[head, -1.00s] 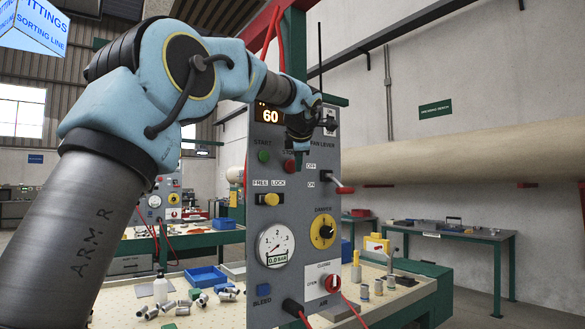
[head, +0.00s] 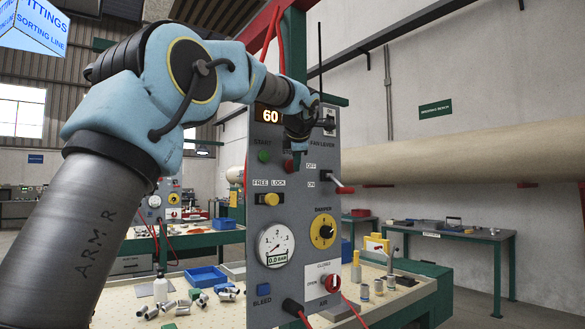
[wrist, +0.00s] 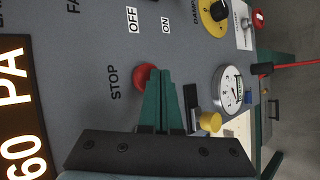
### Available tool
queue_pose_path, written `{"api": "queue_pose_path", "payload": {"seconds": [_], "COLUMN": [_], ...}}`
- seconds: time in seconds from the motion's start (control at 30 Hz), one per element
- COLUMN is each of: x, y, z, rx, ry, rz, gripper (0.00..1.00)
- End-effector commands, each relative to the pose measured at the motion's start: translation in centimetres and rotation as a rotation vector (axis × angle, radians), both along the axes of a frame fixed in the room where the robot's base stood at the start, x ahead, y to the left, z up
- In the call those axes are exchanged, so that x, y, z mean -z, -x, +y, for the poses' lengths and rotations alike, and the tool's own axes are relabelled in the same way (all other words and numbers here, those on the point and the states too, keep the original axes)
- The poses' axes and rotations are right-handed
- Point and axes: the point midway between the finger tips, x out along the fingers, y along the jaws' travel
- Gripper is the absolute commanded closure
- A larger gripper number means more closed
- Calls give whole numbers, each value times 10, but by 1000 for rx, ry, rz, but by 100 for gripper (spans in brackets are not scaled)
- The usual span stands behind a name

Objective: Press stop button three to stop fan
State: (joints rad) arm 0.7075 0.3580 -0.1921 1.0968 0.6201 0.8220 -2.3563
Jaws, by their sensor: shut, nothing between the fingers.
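The red stop button (head: 288,167) is on the upper part of the grey control panel (head: 290,225), below a display reading 60. In the wrist view the red button (wrist: 144,77) sits beside the printed word STOP. My gripper (head: 297,163) is shut and empty in front of the panel, just by the button. In the wrist view its green fingertips (wrist: 163,73) overlap the right side of the button. I cannot tell whether they touch it. In the head view my gripper hides the STOP label.
A green button (head: 264,156) lies left of the stop button. The yellow free/lock knob (head: 271,199) and the fan lever (head: 343,189) are near it. A pressure gauge (head: 275,246), damper dial (head: 323,231) and red air valve (head: 331,283) sit lower on the panel.

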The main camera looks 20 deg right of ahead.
Motion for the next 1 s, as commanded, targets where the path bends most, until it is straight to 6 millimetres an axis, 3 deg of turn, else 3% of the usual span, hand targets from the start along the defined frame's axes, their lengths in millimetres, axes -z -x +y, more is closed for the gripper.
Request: {"api": "queue_pose_path", "payload": {"seconds": [1.0], "x": [0], "y": [-8], "z": [1], "rx": [1], "ry": [0], "rz": [1], "gripper": [100]}}
